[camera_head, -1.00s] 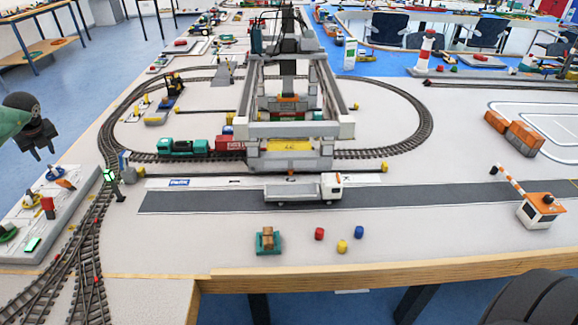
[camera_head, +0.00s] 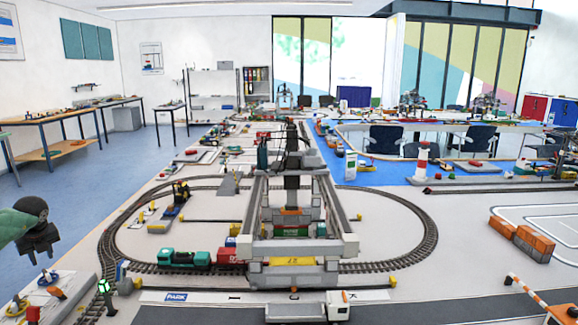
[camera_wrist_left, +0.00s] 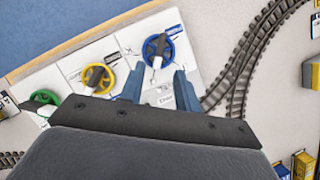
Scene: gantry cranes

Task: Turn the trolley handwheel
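A pale control panel (camera_head: 66,286) at the lower left of the head view carries small handwheels. In the left wrist view a blue handwheel (camera_wrist_left: 158,47), a yellow handwheel (camera_wrist_left: 98,78) and a green handwheel (camera_wrist_left: 42,97) stand in a slanting row. I cannot read which one is the trolley's. My left gripper (camera_head: 42,257) hangs above the panel. In the wrist view the left gripper (camera_wrist_left: 158,87) has its two fingers apart with nothing between them; the blue handwheel lies just beyond their tips. The gantry crane (camera_head: 252,248) stands mid-table. My right gripper is not in view.
An oval railway track (camera_head: 425,225) runs around the crane, with a teal locomotive (camera_head: 184,258) at its left. A small signal with a green light (camera_head: 104,287) stands right of the panel. A white truck (camera_head: 338,306) is at the front. Orange blocks (camera_head: 533,242) lie right.

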